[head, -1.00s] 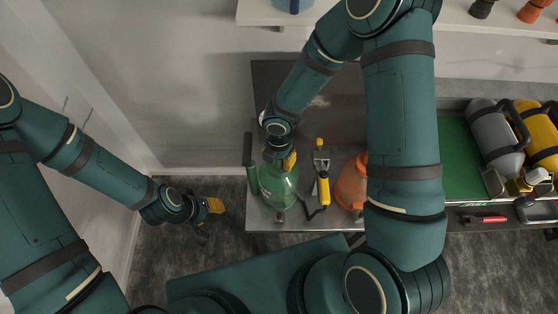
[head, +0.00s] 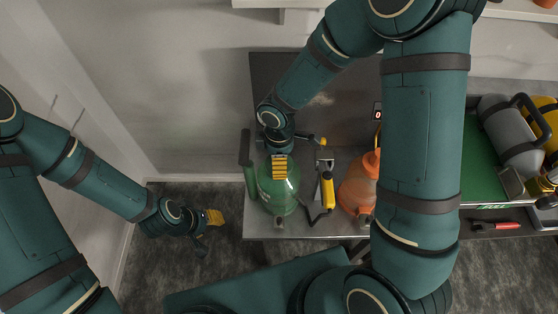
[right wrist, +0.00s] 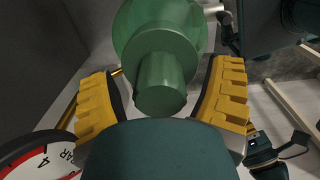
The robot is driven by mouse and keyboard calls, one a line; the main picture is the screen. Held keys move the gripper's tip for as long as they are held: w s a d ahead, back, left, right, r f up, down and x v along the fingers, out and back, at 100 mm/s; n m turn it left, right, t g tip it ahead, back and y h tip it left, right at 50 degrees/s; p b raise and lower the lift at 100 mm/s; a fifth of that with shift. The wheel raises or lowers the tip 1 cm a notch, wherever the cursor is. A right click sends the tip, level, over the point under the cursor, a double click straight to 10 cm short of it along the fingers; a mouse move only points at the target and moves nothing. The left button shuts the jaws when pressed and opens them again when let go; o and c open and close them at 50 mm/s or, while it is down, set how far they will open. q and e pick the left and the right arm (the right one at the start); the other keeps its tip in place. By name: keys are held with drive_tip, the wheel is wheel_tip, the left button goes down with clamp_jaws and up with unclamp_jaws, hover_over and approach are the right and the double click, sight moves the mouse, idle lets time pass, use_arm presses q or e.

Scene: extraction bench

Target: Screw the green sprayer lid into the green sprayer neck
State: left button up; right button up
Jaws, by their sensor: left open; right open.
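The green sprayer (head: 277,200) stands at the bench's left end, a translucent rounded bottle. My right gripper (head: 279,172) is over its top and open. In the right wrist view its yellow fingers (right wrist: 166,80) stand on either side of a stepped green cylinder (right wrist: 162,82), with gaps showing on both sides. I cannot tell whether this cylinder is the lid or the neck. A green part with a dark bar (head: 248,165) stands left of the bottle; I cannot tell what it is. My left gripper (head: 207,229) is open and empty, left of the bench.
A yellow-and-black tool (head: 326,188) and an orange sprayer (head: 357,187) are right of the green one. Further right are a green mat (head: 479,165) and grey and yellow cylinders (head: 507,128). A pressure gauge (right wrist: 38,158) shows in the right wrist view. A shelf (head: 300,5) is above.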

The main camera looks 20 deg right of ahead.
drive_tip(key=n+p, duration=0.2)
drive_tip(key=n, duration=0.3)
drive_tip(key=n+p, duration=0.3)
drive_tip(key=n, duration=0.1)
drive_tip(key=shift+r+n, duration=0.2)
drive_tip(key=shift+n, duration=0.2)
drive_tip(key=shift+n+p, duration=0.45)
drive_tip(key=shift+n, duration=0.15)
drive_tip(key=shift+f+n, duration=0.2)
drive_tip(key=shift+n, duration=0.2)
drive_tip(key=shift+c, duration=0.3)
clamp_jaws()
drive_tip(key=m+b, duration=0.1)
drive_tip(key=m, duration=0.1)
drive_tip(key=m+b, duration=0.2)
drive_tip(key=shift+f, duration=0.3)
drive_tip(key=shift+c, duration=0.5)
unclamp_jaws()
drive_tip(key=shift+r+p, duration=0.25)
drive_tip(key=shift+p, duration=0.05)
